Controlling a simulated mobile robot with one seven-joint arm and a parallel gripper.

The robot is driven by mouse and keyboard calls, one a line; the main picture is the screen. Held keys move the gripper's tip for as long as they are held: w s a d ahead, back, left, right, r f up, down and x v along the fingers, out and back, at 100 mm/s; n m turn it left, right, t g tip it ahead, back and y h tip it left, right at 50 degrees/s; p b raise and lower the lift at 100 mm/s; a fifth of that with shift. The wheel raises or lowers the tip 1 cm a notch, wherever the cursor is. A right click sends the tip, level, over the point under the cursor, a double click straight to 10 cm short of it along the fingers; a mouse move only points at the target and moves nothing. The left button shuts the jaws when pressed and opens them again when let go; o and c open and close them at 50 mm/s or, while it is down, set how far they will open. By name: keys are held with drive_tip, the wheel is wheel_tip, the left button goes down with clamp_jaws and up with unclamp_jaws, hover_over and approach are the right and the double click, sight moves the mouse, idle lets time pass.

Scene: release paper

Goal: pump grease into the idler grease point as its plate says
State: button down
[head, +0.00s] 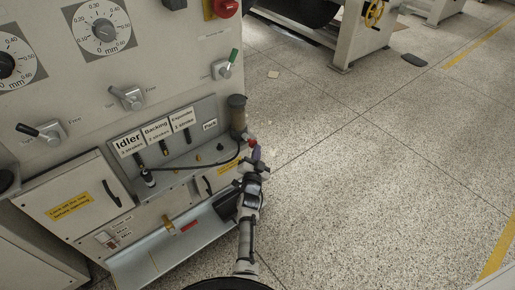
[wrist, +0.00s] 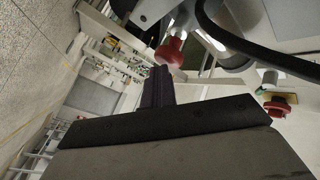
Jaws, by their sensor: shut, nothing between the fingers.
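The Idler plate (head: 128,144) is leftmost in a row on the machine front. Its small line ends in "strokes", but I cannot read the number surely. A black hose (head: 200,165) runs from the pump to a dark coupler (head: 148,178) below the Idler plate; I cannot tell whether it is seated. The grease pump (head: 237,112) stands at the panel's right end. Its red knob (head: 252,142) also shows in the wrist view (wrist: 171,50). My gripper (head: 256,154) is shut and empty, its fingertips (wrist: 160,72) close by the knob; contact is unclear.
The Backing plate (head: 157,131), a third plate (head: 182,118) and the Park plate (head: 210,125) continue the row. Dials and levers sit above. A tray-like ledge (head: 160,256) juts out below. The floor to the right is open.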

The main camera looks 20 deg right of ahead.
drive_tip(key=shift+s+d, duration=0.25)
drive_tip(key=shift+s, duration=0.55)
drive_tip(key=shift+s+d, duration=0.25)
drive_tip(key=shift+s, duration=0.5)
